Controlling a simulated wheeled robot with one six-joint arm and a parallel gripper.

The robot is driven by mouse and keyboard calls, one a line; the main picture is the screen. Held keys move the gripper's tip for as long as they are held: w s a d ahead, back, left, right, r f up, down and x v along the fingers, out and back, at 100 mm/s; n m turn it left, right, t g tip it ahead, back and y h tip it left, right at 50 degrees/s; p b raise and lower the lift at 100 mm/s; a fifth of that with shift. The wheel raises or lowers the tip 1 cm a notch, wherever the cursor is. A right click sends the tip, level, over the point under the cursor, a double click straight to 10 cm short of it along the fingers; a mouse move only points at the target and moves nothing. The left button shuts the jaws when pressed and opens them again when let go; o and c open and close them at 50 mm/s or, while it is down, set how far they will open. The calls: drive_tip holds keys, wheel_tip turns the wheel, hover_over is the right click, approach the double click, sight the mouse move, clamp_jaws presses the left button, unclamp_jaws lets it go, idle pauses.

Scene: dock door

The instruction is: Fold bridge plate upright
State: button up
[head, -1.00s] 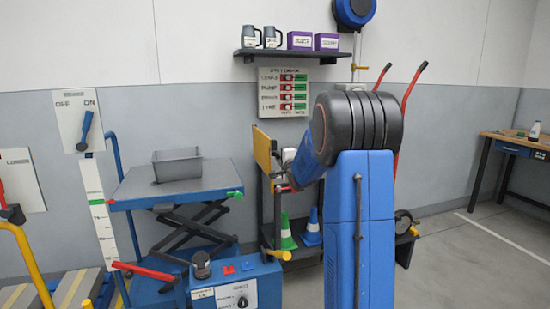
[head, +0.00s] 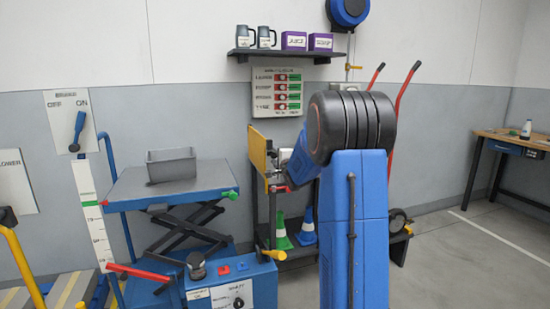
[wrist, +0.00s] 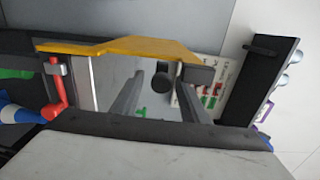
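A yellow panel (head: 259,152), which seems to be the bridge plate, stands upright on a dark frame left of my forearm in the head view. In the wrist view a yellow edge (wrist: 120,48) runs across the top of a grey face, with a red lever (wrist: 58,92) at its left. My gripper (wrist: 158,78) faces this part; its two grey fingers look apart, with a dark round knob seen between them. I cannot tell whether they touch it. In the head view my arm hides most of my gripper and part of the frame.
A blue lift table (head: 170,190) with a grey bin (head: 172,164) stands at left, behind a blue control box (head: 230,285). A red-handled hand truck (head: 400,110) is at right. Floor at right is clear.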

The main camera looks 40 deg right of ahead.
drive_tip(key=v, duration=1.7)
drive_tip(key=shift+s, duration=0.2)
drive_tip(key=shift+a+r, duration=0.1)
drive_tip(key=shift+a, duration=0.05)
drive_tip(key=s+a+f+n+g+y, duration=0.1)
drive_tip(key=s+a+f+n+g, duration=0.15)
drive_tip(key=s+a+n, duration=0.45)
drive_tip(key=s+a+f+n+g, duration=0.2)
drive_tip(key=s+a+g, duration=0.25)
drive_tip(key=a, duration=0.45)
drive_tip(key=s+a+f+n+g+y, duration=0.1)
drive_tip(key=s+a+f+n+g, duration=0.1)
drive_tip(key=s, duration=0.6)
drive_tip(key=s+a+f+n+g+y, duration=0.1)
drive_tip(key=s+a+f+n, duration=0.2)
drive_tip(key=s+a+n, duration=0.3)
drive_tip(key=s+a+f+n+g+y, duration=0.2)
drive_tip(key=s+a, duration=0.5)
drive_tip(key=s, duration=0.4)
drive_tip(key=shift+f+n+g, duration=0.3)
drive_tip(key=shift+f+n, duration=0.55)
drive_tip(key=shift+n, duration=0.35)
